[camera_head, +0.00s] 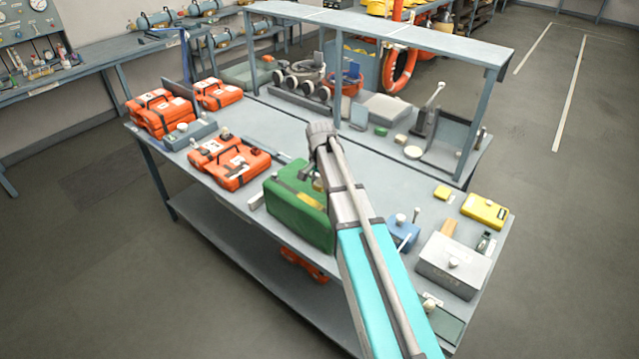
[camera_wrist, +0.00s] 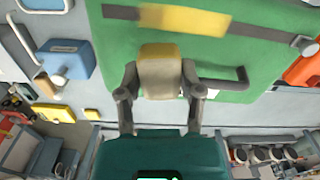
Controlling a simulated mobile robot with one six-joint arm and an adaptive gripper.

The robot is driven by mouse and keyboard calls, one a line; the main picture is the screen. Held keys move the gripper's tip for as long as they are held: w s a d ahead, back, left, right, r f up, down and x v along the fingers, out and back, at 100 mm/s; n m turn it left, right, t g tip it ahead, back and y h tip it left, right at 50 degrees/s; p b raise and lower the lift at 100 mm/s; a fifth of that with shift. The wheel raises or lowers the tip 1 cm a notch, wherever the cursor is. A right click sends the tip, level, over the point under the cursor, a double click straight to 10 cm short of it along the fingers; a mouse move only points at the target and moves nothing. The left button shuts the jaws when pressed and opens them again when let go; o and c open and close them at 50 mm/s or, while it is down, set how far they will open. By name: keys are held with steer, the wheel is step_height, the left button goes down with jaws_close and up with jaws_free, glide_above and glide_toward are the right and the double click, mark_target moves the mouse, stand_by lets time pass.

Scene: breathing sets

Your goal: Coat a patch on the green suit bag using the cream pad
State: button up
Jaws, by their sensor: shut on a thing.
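The green suit bag (camera_head: 298,206) lies on the workbench, partly hidden behind my arm in the head view. In the wrist view the green suit bag (camera_wrist: 120,45) fills the upper part, with a dark strap (camera_wrist: 262,34) and a dark handle (camera_wrist: 228,84). A yellow patch (camera_wrist: 185,20) shows along the strap line. My gripper (camera_wrist: 160,88) is shut on the cream pad (camera_wrist: 160,78), which has a yellow end. The pad is in front of the bag's face, near the handle; I cannot tell whether it touches.
Orange cases (camera_head: 240,168) stand left of the bag. Right of it are a blue box (camera_head: 404,232), a grey box (camera_head: 453,265) and a yellow case (camera_head: 484,211). A raised shelf frame (camera_head: 390,33) runs along the bench's back. The bench middle is mostly clear.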

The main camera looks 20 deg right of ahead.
steer(key=shift+r+p, duration=0.85)
steer(key=shift+r, duration=0.2)
